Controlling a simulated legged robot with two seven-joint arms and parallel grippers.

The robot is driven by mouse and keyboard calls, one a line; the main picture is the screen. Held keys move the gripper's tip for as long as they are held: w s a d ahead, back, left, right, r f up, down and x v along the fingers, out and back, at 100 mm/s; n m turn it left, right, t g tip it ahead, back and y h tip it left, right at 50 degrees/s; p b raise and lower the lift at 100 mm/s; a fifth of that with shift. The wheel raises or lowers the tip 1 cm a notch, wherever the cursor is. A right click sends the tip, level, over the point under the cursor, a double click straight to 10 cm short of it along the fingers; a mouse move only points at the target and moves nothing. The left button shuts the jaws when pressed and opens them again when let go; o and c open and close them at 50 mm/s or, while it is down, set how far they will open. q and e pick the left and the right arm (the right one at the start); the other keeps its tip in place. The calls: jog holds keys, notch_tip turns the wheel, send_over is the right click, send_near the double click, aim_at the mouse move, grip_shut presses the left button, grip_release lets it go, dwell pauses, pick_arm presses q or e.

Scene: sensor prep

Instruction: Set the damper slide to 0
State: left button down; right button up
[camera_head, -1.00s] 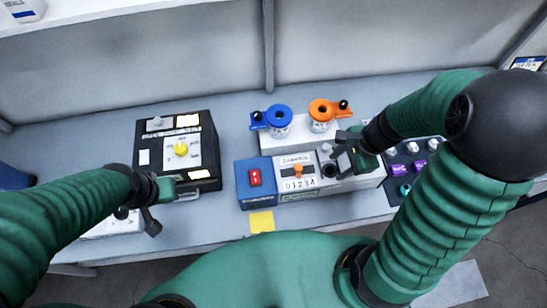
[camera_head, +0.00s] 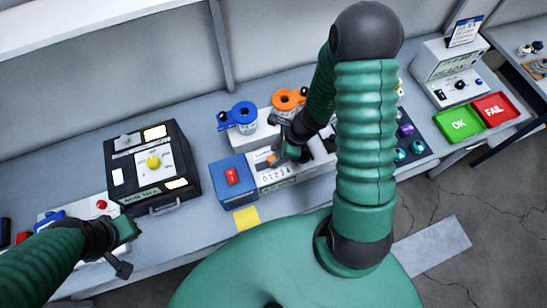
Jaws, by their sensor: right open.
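The damper slide is an orange knob (camera_head: 271,160) on the light-topped panel (camera_head: 253,178) with the printed scale 0 to 4. The knob stands above the left half of the scale; its exact mark is hard to read. My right gripper (camera_head: 283,146) is open, directly at the right and back of the knob, and covers part of the panel. I cannot tell whether it touches the knob. My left gripper (camera_head: 122,249) hangs at the lower left, away from the panel; its jaw opening is unclear.
A blue box with a red switch (camera_head: 232,177) adjoins the panel on the left. Blue (camera_head: 243,114) and orange (camera_head: 289,98) ring holders stand behind. A black case with a yellow dial (camera_head: 153,162) is at left. Green OK (camera_head: 459,125) and red FAIL (camera_head: 495,109) trays lie far right.

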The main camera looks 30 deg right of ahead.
jog(key=shift+x, duration=1.1)
jog(key=shift+a, duration=0.15)
grip_shut()
jog(key=shift+r, duration=0.1)
dwell(0.3)
